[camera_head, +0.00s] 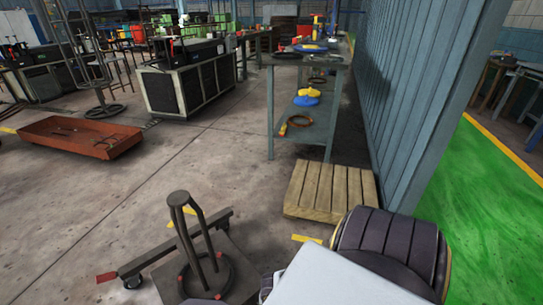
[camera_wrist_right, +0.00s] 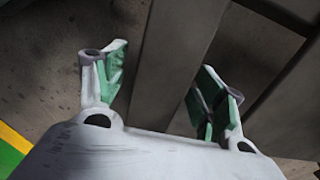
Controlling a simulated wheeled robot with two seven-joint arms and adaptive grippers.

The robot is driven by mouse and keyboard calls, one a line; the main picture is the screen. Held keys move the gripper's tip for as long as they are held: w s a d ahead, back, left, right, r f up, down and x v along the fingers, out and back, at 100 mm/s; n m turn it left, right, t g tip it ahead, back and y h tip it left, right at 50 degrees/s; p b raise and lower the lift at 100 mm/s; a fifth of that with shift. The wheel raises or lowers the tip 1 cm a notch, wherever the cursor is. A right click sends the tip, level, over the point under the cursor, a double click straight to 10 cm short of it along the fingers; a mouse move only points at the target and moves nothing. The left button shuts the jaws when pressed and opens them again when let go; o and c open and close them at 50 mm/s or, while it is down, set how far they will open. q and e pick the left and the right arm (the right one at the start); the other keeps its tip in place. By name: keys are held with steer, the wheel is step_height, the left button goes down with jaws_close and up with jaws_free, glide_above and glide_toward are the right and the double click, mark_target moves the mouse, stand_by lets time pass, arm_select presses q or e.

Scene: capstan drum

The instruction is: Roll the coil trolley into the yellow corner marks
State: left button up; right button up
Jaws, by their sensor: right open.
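The coil trolley (camera_head: 238,262) stands at the bottom of the head view. It has a dark flat deck, an upright bent bar and a dark ring around its foot, with side bars ending in casters. Yellow floor marks (camera_head: 307,239) show to its right and behind it (camera_head: 180,217); my arm and the lower picture edge hide the rest. My right gripper (camera_wrist_right: 160,85) shows only in the wrist view. Its green-padded fingers are apart, with a dark grey bar (camera_wrist_right: 172,50) passing between them. I cannot tell which part this bar is or whether they touch it. My left gripper is not in view.
A wooden pallet (camera_head: 325,190) lies beyond the right yellow mark, beside a blue-grey wall (camera_head: 425,90). A workbench (camera_head: 310,125) stands behind it. A low rusty red cart (camera_head: 80,138) is at the left. The concrete between cart and trolley is clear.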

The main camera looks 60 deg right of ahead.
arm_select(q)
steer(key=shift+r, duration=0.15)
arm_select(e)
steer(key=shift+c, duration=0.9)
steer(key=c, duration=0.5)
jaws_close()
steer(key=shift+a, duration=0.1)
